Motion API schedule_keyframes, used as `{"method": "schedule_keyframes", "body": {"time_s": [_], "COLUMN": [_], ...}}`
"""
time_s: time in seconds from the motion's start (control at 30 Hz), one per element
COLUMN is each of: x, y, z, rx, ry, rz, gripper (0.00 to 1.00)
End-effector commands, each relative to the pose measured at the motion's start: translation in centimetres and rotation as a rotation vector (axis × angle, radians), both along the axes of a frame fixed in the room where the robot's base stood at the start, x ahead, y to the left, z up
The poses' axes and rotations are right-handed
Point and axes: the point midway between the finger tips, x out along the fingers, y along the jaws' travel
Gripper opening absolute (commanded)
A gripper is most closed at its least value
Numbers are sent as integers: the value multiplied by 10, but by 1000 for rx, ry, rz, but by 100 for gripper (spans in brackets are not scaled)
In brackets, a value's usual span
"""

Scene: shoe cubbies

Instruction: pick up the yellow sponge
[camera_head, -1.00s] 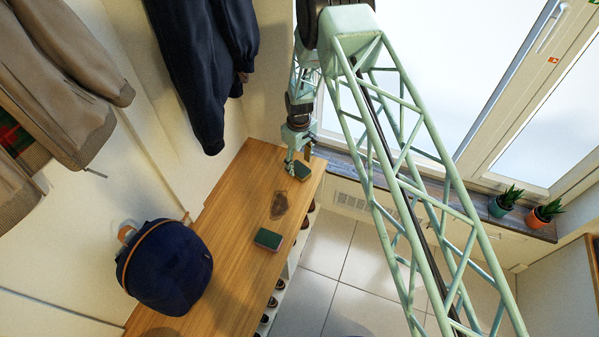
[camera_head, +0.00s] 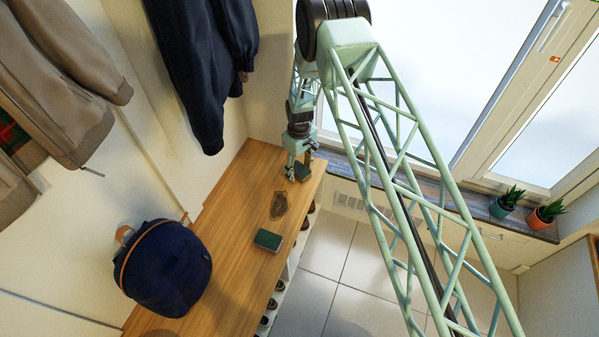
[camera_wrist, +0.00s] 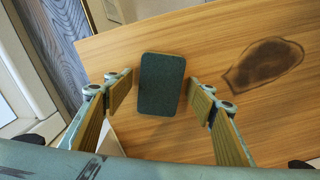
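A sponge with a dark green top (camera_wrist: 161,84) lies flat near the far end of the wooden bench; no yellow shows clearly on it. My gripper (camera_wrist: 160,93) is open above it, with one finger to each side of the sponge in the wrist view and gaps between. In the head view my gripper (camera_head: 299,171) is over the far end of the bench and partly hides this sponge (camera_head: 304,172). A second dark green-topped block (camera_head: 268,239), with a reddish lower edge, lies nearer on the bench.
The bench (camera_head: 232,215) has a dark stain (camera_head: 279,205) between the two blocks. A navy bag (camera_head: 165,268) sits at the near left. Coats hang on the wall. Shoes show in cubbies below the bench edge. Potted plants (camera_head: 507,203) stand on the windowsill.

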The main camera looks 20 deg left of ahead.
Motion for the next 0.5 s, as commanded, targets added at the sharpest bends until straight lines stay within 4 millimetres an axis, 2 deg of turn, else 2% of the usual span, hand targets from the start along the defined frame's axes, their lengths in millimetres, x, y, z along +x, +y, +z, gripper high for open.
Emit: {"method": "schedule_keyframes", "body": {"time_s": [0.03, 0.2, 0.5], "x": [0, 0, 0], "y": [0, 0, 0], "z": [0, 0, 0], "rx": [0, 0, 0], "ry": [0, 0, 0], "rz": [0, 0, 0], "gripper": [48, 32, 30]}}
